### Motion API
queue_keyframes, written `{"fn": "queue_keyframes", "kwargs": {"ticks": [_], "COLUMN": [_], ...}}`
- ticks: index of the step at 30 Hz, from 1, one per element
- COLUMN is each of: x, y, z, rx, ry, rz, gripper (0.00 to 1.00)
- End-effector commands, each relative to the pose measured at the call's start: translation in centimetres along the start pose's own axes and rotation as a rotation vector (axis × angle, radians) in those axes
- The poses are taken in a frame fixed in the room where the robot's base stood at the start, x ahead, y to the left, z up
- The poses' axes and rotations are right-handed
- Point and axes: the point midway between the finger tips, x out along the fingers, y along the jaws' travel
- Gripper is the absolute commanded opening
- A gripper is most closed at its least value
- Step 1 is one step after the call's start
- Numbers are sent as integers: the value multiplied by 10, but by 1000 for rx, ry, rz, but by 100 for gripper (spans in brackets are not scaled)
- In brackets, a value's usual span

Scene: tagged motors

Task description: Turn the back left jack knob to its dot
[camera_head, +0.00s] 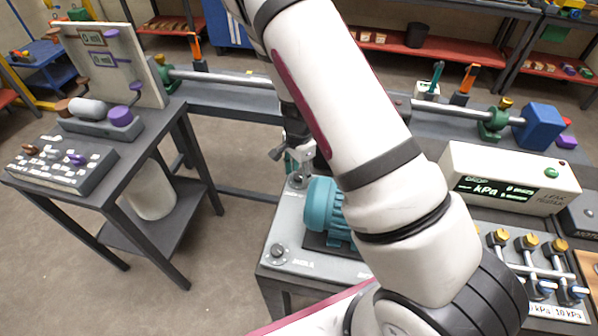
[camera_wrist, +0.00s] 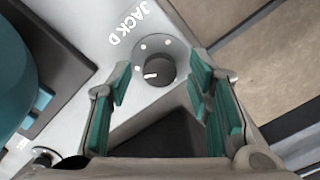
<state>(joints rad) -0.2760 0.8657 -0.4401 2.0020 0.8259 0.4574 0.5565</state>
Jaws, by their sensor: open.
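The back left jack knob (camera_wrist: 160,69) is a dark round knob with a white pointer line, on the light plate (camera_wrist: 70,20) beside the lettering JACK D. Several white dots lie around it; the pointer faces left in the wrist view, short of the dots' top. The knob also shows small in the head view (camera_head: 297,181), just below my gripper (camera_head: 294,160). In the wrist view my gripper (camera_wrist: 161,76) is open, its teal fingers on either side of the knob with gaps. I cannot tell whether the fingertips reach down to its height.
A teal motor (camera_head: 322,208) stands on the plate just right of the knob in the head view. Another jack knob (camera_head: 277,252) sits at the plate's front left. My arm hides the plate's right side. Open floor lies to the left.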

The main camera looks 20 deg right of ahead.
Motion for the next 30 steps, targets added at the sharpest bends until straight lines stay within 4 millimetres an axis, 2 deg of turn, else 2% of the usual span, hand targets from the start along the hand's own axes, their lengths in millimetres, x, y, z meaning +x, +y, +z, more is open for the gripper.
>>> {"fn": "queue_keyframes", "kwargs": {"ticks": [7, 13, 23, 30], "x": [1, 0, 0, 0], "y": [0, 0, -1, -1], "z": [0, 0, 0, 0], "rx": [0, 0, -23, -138], "ry": [0, 0, 0, 0], "rz": [0, 0, -1, -1], "gripper": [46, 1, 0, 0]}}
